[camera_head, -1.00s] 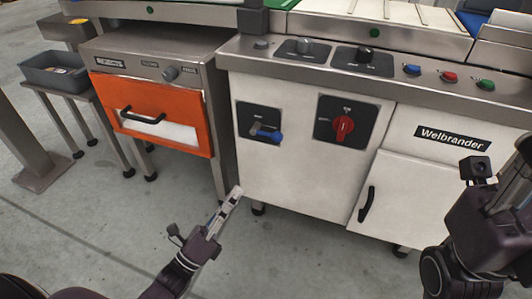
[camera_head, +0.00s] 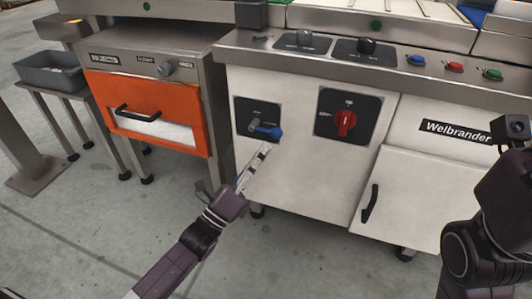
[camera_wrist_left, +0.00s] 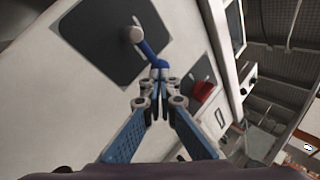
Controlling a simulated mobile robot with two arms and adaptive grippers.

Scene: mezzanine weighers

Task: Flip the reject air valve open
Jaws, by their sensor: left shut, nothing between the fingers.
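The reject air valve is a blue lever (camera_head: 268,132) on a dark square plate (camera_head: 244,110) on the white cabinet's front. The lever points to the right and slightly down, with a blue rounded end. My left gripper (camera_head: 265,149) is shut and empty, its tips just below the lever's blue end. In the left wrist view the shut fingers (camera_wrist_left: 160,75) reach toward the lever (camera_wrist_left: 150,50); I cannot tell whether they touch it. My right arm is at the right edge; its fingertips are not in view.
A red rotary switch (camera_head: 346,123) sits to the right of the valve. A cabinet door with a black handle (camera_head: 370,203) is below right. An orange drawer unit (camera_head: 150,105) stands left. Knobs and blue, red and green buttons line the top ledge (camera_head: 440,75). The floor in front is clear.

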